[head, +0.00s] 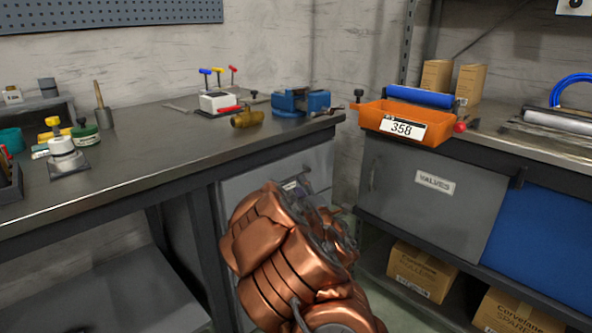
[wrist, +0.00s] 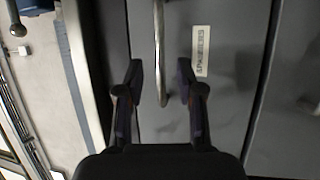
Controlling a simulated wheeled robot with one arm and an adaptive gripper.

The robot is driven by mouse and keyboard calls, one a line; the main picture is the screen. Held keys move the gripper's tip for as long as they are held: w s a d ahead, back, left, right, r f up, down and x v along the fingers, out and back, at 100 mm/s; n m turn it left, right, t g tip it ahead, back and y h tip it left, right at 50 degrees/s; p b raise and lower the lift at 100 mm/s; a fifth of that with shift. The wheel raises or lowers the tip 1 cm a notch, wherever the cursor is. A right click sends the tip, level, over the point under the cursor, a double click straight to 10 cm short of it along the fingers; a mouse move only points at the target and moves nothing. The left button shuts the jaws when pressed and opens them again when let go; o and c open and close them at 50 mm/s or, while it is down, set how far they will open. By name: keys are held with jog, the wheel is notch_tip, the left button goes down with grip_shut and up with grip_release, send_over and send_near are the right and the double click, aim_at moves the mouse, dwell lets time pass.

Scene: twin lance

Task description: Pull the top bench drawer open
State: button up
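The top bench drawer (head: 262,187) is a grey front under the right end of the workbench, partly hidden by my copper-coloured arm in the head view. In the wrist view its grey front (wrist: 228,95) fills the middle, turned sideways, with a white label (wrist: 201,50). A metal bar handle (wrist: 159,45) runs down the picture and ends between the fingers. My gripper (wrist: 160,80) is open, one finger on each side of the handle. A gap shows on both sides, and I see no contact. The drawer looks shut. The head view hides my fingertips behind the arm.
The workbench (head: 150,150) carries a blue vise (head: 300,102), a brass valve (head: 247,118) and other tools. To the right stands a grey cabinet (head: 430,205) with an orange bin (head: 405,122) on top and cardboard boxes (head: 422,272) below. Another grey panel (wrist: 297,110) adjoins the drawer.

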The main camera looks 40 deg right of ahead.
jog(key=shift+p+x, duration=0.3)
jog(key=shift+x, duration=2.3)
grip_shut()
